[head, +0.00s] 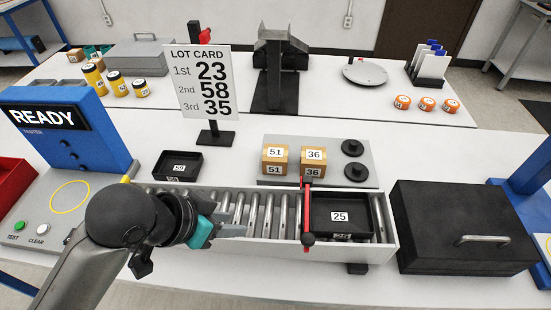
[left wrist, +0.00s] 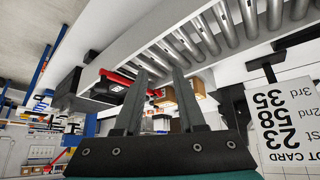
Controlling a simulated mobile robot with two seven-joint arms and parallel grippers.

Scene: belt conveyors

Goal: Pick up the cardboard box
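Two small cardboard boxes stand side by side on a grey plate behind the roller conveyor: one labelled 51 (head: 275,159) and one labelled 36 (head: 313,161). The red stop bar partly overlaps the 36 box's lower front. My left gripper (head: 243,230) is over the near side of the conveyor, left of the red bar and apart from both boxes. In the left wrist view its two dark fingers (left wrist: 159,72) are spread with nothing between them. Brown box surfaces (left wrist: 199,87) show beyond the fingers there, partly hidden. My right gripper is not in view.
The roller conveyor (head: 264,215) carries a black tray labelled 25 (head: 340,231) behind the red bar (head: 307,215). A black tray labelled 59 (head: 174,165), the lot card (head: 205,85) and the READY tester (head: 60,135) are left. A black case (head: 462,225) stands right.

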